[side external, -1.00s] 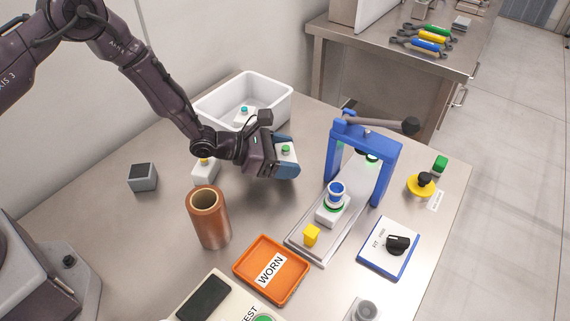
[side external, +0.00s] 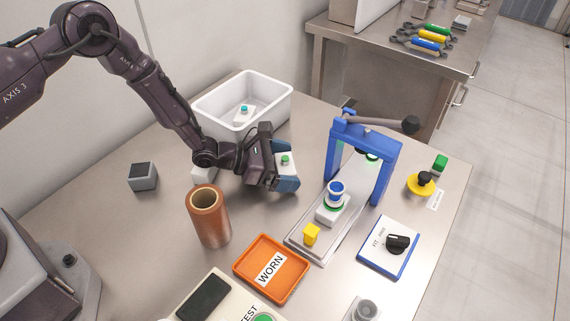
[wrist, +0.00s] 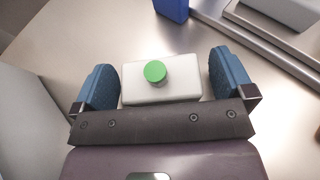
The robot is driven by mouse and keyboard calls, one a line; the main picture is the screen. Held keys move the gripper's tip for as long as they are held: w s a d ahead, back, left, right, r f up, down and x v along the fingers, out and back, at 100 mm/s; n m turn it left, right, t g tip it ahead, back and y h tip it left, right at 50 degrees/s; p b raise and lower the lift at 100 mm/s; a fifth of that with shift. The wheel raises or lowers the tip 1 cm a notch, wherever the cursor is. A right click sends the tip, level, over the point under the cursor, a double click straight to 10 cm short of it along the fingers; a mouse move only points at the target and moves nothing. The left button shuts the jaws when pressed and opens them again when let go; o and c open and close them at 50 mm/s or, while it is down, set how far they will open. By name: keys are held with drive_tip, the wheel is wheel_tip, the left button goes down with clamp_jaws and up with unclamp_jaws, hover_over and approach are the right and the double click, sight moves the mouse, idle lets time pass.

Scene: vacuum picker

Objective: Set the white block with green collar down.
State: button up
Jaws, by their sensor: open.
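The white block with green collar (wrist: 160,90) sits between my gripper's two blue fingers in the wrist view, its round green part on top. A narrow gap shows between the block and each finger. My gripper (side external: 286,174) is open and low over the table, left of the blue press. In the side view the block's green top (side external: 285,159) shows between the fingers; its underside is hidden.
A copper cylinder (side external: 209,222), orange WORN tray (side external: 240,262) and white bin (side external: 282,108) stand around. Bare table lies in front of my gripper.

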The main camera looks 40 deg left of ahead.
sight(281, 162)
drive_tip(key=shift+s+a+r, duration=0.2)
drive_tip(key=shift+a, duration=0.05)
drive_tip(key=v, duration=0.2)
drive_tip(key=shift+s+a+r, duration=0.15)
drive_tip(key=shift+r, duration=0.25)
wheel_tip(281, 162, up, 6)
drive_tip(key=shift+r, duration=0.15)
drive_tip(key=s+r+m+g, duration=0.3)
drive_tip(key=s+r+m, duration=0.4)
drive_tip(key=r+m, duration=0.25)
drive_tip(key=s+r+m+g, duration=0.3)
drive_tip(key=s+r+m, duration=0.3)
drive_tip(key=r+m, duration=0.3)
drive_tip(key=s+a+r+m+t+y, duration=0.1)
drive_tip(key=s+a+r+m+y, duration=0.3)
drive_tip(key=s+a, duration=0.3)
drive_tip(key=s+a+r+m+t+y, duration=0.1)
drive_tip(key=s+a+r+m+y, duration=0.2)
drive_tip(key=s+a, duration=0.4)
drive_tip(key=s+m+y, duration=0.1)
drive_tip(key=s+y, duration=0.1)
drive_tip(key=shift+s+a+r+y, duration=0.2)
drive_tip(key=shift+r+y, duration=0.1)
drive_tip(key=shift+r, duration=0.05)
drive_tip(key=shift+m, duration=0.25)
